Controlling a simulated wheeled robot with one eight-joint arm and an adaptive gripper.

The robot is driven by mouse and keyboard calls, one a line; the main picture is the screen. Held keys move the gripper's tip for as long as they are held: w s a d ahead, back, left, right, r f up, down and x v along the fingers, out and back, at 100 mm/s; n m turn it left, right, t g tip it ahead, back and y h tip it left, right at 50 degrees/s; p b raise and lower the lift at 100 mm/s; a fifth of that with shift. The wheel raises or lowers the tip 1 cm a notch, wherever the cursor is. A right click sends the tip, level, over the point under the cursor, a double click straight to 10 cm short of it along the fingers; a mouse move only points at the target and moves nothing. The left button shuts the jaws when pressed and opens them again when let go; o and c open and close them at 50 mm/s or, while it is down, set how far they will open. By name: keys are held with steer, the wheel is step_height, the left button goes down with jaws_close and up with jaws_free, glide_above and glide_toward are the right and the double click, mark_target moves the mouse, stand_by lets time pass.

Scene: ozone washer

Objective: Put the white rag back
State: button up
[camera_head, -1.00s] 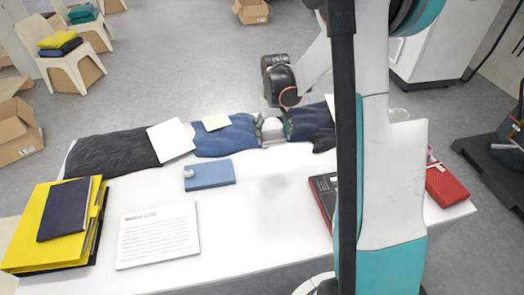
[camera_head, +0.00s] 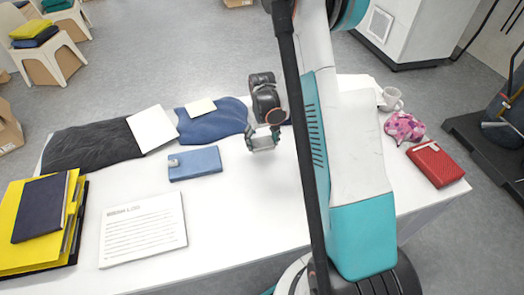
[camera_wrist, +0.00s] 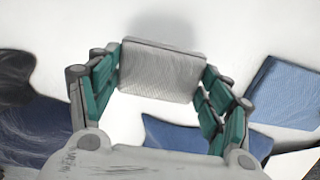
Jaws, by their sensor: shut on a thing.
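My gripper (camera_head: 264,143) is shut on a small, pale grey-white square with a fine ribbed surface, which I take for the white rag (camera_head: 263,144). In the wrist view the rag (camera_wrist: 160,72) spans the gap between the green-padded fingers of my gripper (camera_wrist: 158,80), held at its two sides. It hangs over the white table (camera_head: 240,195), close in front of the blue cloth (camera_head: 208,122); a faint shadow shows beyond it in the wrist view. The exact height above the table is unclear.
A black cloth (camera_head: 90,147), a blue case (camera_head: 195,164), a white text board (camera_head: 143,230) and yellow folders (camera_head: 62,235) lie to the left. A pink patterned cloth (camera_head: 404,127), a mug (camera_head: 391,99) and a red case (camera_head: 435,163) lie right. Bare table lies in front of my gripper.

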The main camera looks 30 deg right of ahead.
mark_target(262, 155)
steer(key=shift+f+b, duration=0.6)
steer(key=shift+f, duration=1.7)
steer(key=shift+f, duration=0.1)
steer(key=shift+f, duration=0.15)
steer(key=o, duration=1)
step_height(262, 155, up, 12)
steer(key=p, duration=0.3)
steer(key=shift+r+p, duration=0.25)
steer(key=shift+p, duration=0.1)
